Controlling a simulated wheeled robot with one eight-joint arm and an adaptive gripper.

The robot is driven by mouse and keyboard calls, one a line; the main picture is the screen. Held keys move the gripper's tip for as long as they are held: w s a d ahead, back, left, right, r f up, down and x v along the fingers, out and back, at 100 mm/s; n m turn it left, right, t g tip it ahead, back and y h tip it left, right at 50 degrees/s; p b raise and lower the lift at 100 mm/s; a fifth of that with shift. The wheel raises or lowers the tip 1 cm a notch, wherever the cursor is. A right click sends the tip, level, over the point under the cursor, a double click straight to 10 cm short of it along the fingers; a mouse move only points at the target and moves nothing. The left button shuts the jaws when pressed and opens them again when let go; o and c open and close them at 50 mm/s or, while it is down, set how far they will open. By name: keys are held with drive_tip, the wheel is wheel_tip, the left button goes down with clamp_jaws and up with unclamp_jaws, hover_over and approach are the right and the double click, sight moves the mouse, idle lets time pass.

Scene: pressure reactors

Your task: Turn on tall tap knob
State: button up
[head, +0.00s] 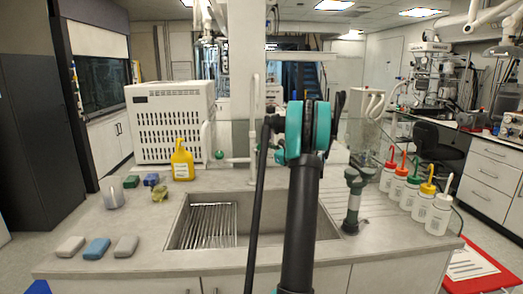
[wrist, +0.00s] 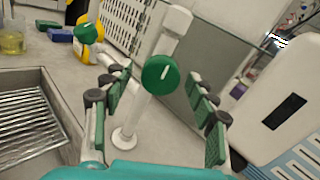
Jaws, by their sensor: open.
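The tall tap (wrist: 145,108) is a white post rising from a round base behind the sink. Its round green knob (wrist: 160,74) with a white mark faces the wrist camera. My gripper (wrist: 159,84) is open, with one green-padded finger on each side of the knob in the wrist view. No contact shows, and I cannot tell whether the fingertips reach the knob in depth. In the head view the tall tap's white post (head: 255,105) stands just left of my arm, which hides its knob and most of my gripper.
A second green knob (head: 219,154) is left of the tap, near a yellow bottle (head: 182,163). The sink (head: 182,228) lies in front. Several wash bottles (head: 414,190) and a dark green fixture (head: 353,195) stand right. A glass panel (wrist: 210,60) is behind the tap.

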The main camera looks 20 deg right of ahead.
drive_tip(key=shift+x, duration=0.85)
drive_tip(key=c, duration=1.2)
drive_tip(key=shift+n, duration=0.3)
drive_tip(key=n, duration=0.4)
drive_tip(key=shift+n, duration=2.5)
